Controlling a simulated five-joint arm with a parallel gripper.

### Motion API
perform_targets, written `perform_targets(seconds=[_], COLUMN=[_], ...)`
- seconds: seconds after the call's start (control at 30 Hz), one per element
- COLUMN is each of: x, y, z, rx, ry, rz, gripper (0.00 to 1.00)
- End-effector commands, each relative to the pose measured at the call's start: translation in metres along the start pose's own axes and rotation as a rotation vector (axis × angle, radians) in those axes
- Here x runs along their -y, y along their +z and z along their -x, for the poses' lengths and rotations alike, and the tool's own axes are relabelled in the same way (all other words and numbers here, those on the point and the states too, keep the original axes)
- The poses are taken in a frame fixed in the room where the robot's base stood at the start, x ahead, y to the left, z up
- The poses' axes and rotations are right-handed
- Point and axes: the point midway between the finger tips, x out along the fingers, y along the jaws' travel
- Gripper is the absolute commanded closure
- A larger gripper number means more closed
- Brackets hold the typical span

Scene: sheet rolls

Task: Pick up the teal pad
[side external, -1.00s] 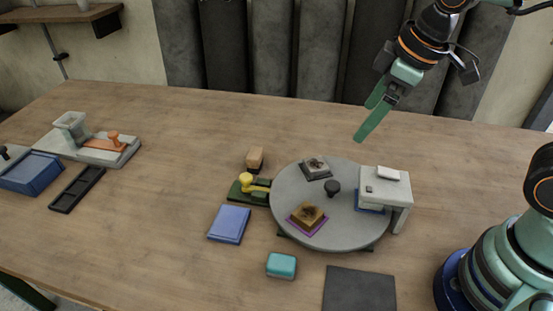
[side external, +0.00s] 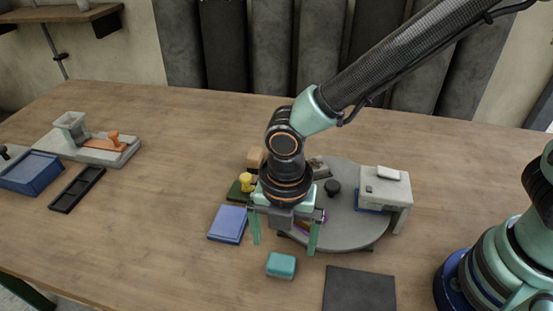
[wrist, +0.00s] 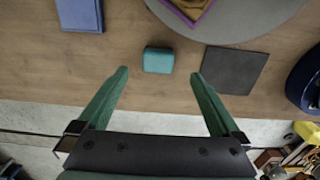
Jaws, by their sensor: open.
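The teal pad (side external: 281,265) is a small rounded block lying on the wooden table, in front of the round grey turntable. In the wrist view the teal pad (wrist: 158,60) lies beyond the fingertips and roughly midway between them. My gripper (side external: 284,248) is open and empty, pointing down above the table just behind the pad. In the wrist view my gripper (wrist: 158,74) shows its two green fingers spread wide, with neither touching the pad. The pad is fully visible in both views.
The grey turntable (side external: 355,230) stands behind the pad, bearing a pale stamp machine (side external: 385,186) and small blocks. A blue flat box (side external: 228,224) lies to the left. A dark square mat (side external: 359,291) lies to the right. The table in front of the pad is clear.

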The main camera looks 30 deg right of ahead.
Motion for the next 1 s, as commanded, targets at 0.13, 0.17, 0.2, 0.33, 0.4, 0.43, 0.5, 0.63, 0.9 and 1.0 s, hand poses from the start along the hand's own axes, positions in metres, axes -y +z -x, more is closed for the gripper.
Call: perform_targets(seconds=[0.13,0.17,0.2,0.33,0.4,0.43,0.5,0.63,0.9,1.0], x=[0.001,0.001,0.001,0.000,0.000,-0.001,-0.002,-0.002,-0.003,-0.003], y=[0.001,0.001,0.001,0.001,0.002,0.003,0.004,0.004,0.004,0.004], z=[-0.020,-0.022,-0.025,-0.032,-0.040,-0.044,-0.054,-0.070,-0.079,-0.078], rx=[0.000,0.000,0.000,0.000,0.000,0.000,0.000,0.000,0.000,0.000], ry=[-0.003,-0.002,-0.002,-0.001,-0.004,-0.004,-0.004,-0.003,0.001,0.001], rz=[-0.002,-0.002,-0.003,-0.004,-0.004,-0.004,-0.004,-0.003,-0.004,-0.004], gripper=[0.00,0.00,0.00,0.00,0.00,0.00,0.00,0.00,0.00,0.00])
